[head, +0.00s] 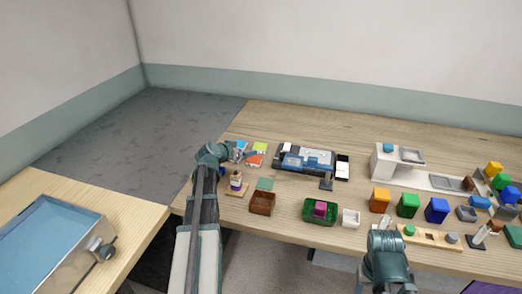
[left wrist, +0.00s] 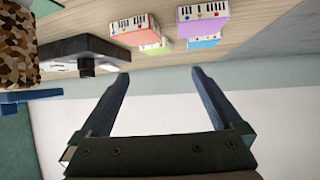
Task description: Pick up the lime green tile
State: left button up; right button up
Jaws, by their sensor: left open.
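The lime green tile (head: 260,146) lies in a small group of coloured tiles on the far left part of the table in the head view. My left gripper (head: 242,153) is at the group's left side. In the left wrist view its two fingers (left wrist: 160,82) are apart with nothing between them, clear of the tiles. My right arm (head: 387,258) shows at the bottom; its fingers cannot be made out.
A blue and grey device (head: 305,160) stands right of the tiles. A small bottle on a wooden stand (head: 236,188), a brown box (head: 262,203) and a green tray (head: 320,220) are nearer. Coloured bins (head: 408,206) stand at the right. The table behind the tiles is clear.

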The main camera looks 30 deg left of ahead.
pick_arm(q)
jog(key=b, duration=0.4)
send_near(260, 146)
jog(key=shift+w+a+f, duration=0.2)
jog(key=shift+w+f, duration=0.3)
jog(key=shift+w, duration=0.05)
jog(key=shift+w+a+f, duration=0.2)
jog(key=shift+w+f, duration=0.3)
jog(key=shift+w, duration=0.25)
jog(key=b+x, duration=0.1)
jog(key=x, duration=0.1)
jog(key=b+x, duration=0.1)
jog(key=x, duration=0.2)
jog(key=shift+w+d, duration=0.25)
jog(key=shift+w, duration=0.05)
jog(key=shift+s+r, duration=0.1)
jog(key=shift+r, duration=0.05)
jog(key=c, duration=1.5)
notch_tip(260, 146, up, 10)
jog(key=p, duration=1)
